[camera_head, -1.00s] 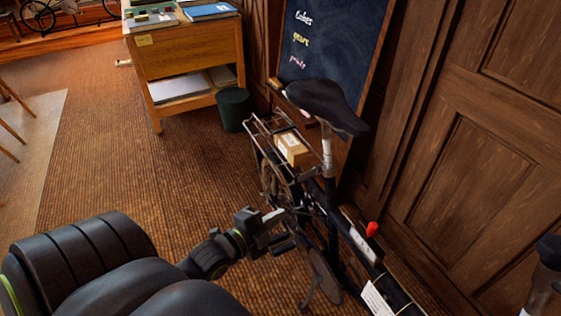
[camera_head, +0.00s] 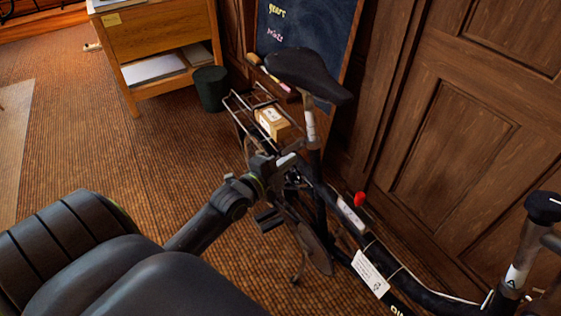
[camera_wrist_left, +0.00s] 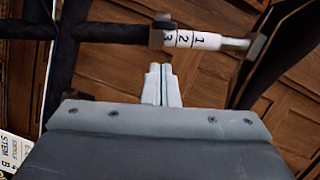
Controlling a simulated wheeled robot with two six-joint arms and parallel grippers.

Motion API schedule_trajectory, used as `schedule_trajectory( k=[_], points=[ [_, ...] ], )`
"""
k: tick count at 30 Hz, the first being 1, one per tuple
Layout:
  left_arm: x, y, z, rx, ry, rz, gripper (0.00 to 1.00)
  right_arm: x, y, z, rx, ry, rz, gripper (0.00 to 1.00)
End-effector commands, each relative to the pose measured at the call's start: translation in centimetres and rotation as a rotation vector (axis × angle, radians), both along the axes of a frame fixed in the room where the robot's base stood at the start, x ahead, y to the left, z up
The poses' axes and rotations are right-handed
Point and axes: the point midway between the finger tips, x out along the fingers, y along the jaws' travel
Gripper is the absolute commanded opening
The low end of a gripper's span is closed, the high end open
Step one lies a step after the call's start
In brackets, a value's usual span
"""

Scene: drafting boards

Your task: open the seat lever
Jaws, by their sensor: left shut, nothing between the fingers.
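A black bicycle stands beside the wall, its saddle (camera_head: 308,75) on a seat post (camera_head: 310,125) with a white marked band. In the left wrist view the seat post (camera_wrist_left: 195,40) runs across the top, with numbers on its band. A small grey-brown block, perhaps the seat clamp (camera_wrist_left: 160,31), sits at the band's left end; I cannot clearly make out the lever. My left gripper (camera_head: 291,159) is beside the frame, just below and left of the post's base. Its shut, empty fingers (camera_wrist_left: 163,84) point toward the clamp, apparently a little short of it. My right gripper is not in view.
A wire rack with a cardboard box (camera_head: 272,124) is just behind my left gripper. A red knob (camera_head: 360,199) and a white tag (camera_head: 370,273) are on the frame. A dark bin (camera_head: 211,89), a desk (camera_head: 165,47) and a chalkboard (camera_head: 310,30) stand behind.

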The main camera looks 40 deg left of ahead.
Motion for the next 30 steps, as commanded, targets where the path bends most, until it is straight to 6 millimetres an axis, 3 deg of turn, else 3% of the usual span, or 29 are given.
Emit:
schedule_trajectory(
  k=[7, 23, 30],
  points=[
    [0.7, 2.2, -0.8, 0.001, 0.000, 0.001, 0.00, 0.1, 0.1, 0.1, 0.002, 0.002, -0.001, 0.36],
    [0.7, 2.7, -1.0, 0.001, 0.000, 0.001, 0.00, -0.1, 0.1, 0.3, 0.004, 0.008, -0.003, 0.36],
    [0.8, 3.8, -1.5, 0.002, 0.000, 0.001, 0.00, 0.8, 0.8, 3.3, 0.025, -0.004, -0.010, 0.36]
  ],
)
